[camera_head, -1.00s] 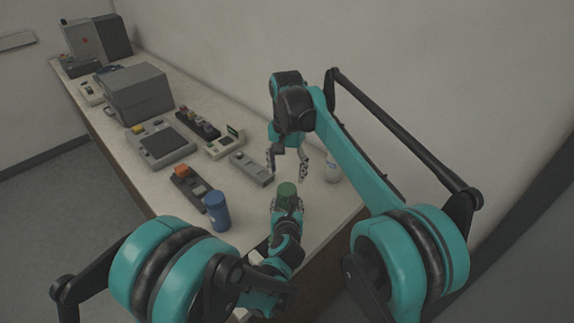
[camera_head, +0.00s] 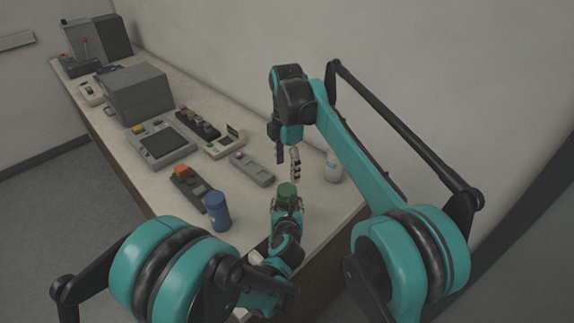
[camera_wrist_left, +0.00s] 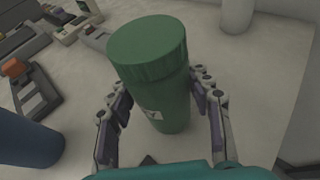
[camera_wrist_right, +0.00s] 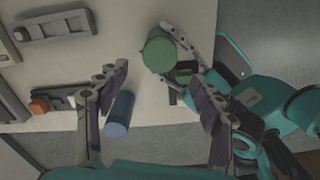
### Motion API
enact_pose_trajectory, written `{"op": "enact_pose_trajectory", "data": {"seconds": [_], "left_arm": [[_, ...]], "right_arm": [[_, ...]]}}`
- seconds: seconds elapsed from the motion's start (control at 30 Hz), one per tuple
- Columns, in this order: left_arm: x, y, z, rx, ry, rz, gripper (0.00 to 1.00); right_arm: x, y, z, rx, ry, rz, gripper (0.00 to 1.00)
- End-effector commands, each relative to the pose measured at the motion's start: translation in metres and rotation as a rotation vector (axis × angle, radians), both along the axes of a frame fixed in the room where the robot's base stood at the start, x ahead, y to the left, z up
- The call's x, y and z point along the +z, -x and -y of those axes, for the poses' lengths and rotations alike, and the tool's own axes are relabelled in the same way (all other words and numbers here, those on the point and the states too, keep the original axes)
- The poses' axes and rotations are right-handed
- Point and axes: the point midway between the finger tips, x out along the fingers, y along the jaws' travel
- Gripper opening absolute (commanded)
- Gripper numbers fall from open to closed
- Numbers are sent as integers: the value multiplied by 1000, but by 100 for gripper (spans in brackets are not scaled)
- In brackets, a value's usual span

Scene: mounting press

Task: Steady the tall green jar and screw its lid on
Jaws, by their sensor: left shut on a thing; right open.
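The tall green jar (camera_head: 287,190) stands upright near the table's front right edge. Its ridged green lid (camera_wrist_left: 147,45) sits on top in the left wrist view; I cannot tell how tight it is. My left gripper (camera_wrist_left: 158,92) is shut around the jar's body (camera_wrist_left: 172,105), one finger on each side. My right gripper (camera_head: 288,168) is open and empty above and just behind the jar, pointing down. In the right wrist view the lid (camera_wrist_right: 159,52) shows beyond the open right fingers (camera_wrist_right: 160,82), apart from them.
A blue jar (camera_head: 217,211) stands left of the green jar, and a white bottle (camera_head: 333,167) stands right by the wall. A grey device (camera_head: 252,168), an orange-buttoned box (camera_head: 188,183) and a large grey machine (camera_head: 136,95) lie further left.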

Motion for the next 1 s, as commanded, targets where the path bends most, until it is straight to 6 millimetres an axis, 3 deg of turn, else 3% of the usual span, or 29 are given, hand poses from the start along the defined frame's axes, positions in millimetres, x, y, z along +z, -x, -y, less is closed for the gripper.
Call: {"op": "enact_pose_trajectory", "data": {"seconds": [0.1, 0.23, 0.67, 0.83, 1.0], "left_arm": [[0, 0, 0, 0, 0, 0, 0], [0, 0, 0, 0, 0, 0, 0], [0, 0, 0, 0, 0, 0, 0], [0, 0, 0, 0, 0, 0, 0], [0, 0, 0, 0, 0, 0, 0]], "right_arm": [[1, 0, 0, 174, -2, 0, 66], [2, 0, 0, 283, -3, 0, 66], [1, 0, 0, 320, -3, 0, 66], [-13, 0, 0, 319, -3, 0, 66], [-40, 0, 0, 319, -3, 0, 66]]}}
